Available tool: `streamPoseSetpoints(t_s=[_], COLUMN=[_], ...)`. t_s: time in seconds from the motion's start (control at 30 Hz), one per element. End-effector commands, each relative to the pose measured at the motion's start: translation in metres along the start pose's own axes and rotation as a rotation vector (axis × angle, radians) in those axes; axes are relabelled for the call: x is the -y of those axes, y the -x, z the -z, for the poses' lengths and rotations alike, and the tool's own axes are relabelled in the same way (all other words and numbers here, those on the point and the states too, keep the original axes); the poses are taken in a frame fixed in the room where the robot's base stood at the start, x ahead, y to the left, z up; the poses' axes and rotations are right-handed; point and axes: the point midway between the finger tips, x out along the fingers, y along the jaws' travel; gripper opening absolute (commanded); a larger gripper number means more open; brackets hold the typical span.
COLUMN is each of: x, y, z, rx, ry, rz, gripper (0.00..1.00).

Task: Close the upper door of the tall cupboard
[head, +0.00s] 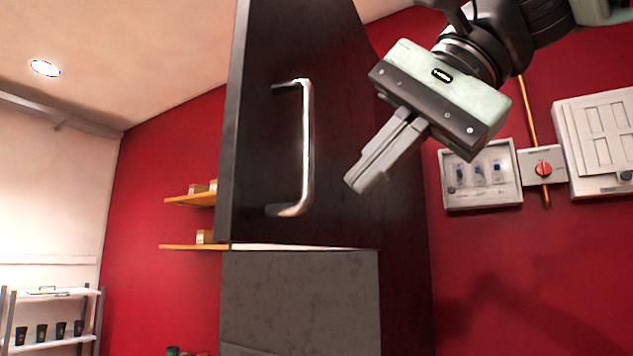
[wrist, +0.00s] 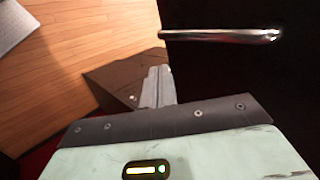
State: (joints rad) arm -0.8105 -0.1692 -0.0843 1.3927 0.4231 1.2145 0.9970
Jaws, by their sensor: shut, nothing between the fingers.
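The tall cupboard's upper door (head: 260,130) is a dark panel with a vertical silver bar handle (head: 306,150). A thin pale strip shows under its bottom edge, above the grey lower front (head: 300,300); I cannot tell exactly how far the door stands open. My gripper (head: 355,182) is shut and empty, to the right of the handle in the head view, with its fingers pointing down-left. It appears apart from the handle. In the wrist view the handle (wrist: 220,36) crosses the dark door (wrist: 260,85) beyond the fingertips (wrist: 158,72).
Switch boxes (head: 480,178) and a red knob (head: 543,169) are on the red wall at right. Small wall shelves (head: 190,200) are left of the cupboard, and a white rack (head: 50,310) with dark cups is at far left. Wooden floor (wrist: 80,50) shows in the wrist view.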

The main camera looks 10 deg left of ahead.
Motion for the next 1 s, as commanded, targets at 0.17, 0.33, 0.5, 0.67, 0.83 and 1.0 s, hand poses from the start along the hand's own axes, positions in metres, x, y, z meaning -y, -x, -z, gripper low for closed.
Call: streamPoseSetpoints(t_s=[0.17, 0.33, 0.5, 0.67, 0.83, 1.0], x=[0.009, 0.023, 0.027, 0.027, 0.027, 0.032], y=[-0.03, -0.046, -0.053, -0.054, -0.054, -0.057], z=[0.0, 0.0, 0.0, 0.0, 0.0, -0.001], rx=[0.002, 0.001, 0.0, -0.001, -0.001, -0.01], ry=[0.002, 0.001, 0.001, 0.001, 0.001, -0.007], rz=[-0.003, -0.002, 0.0, 0.0, 0.0, -0.002], gripper=[0.0, 0.0, 0.0, 0.0, 0.0, 0.0])
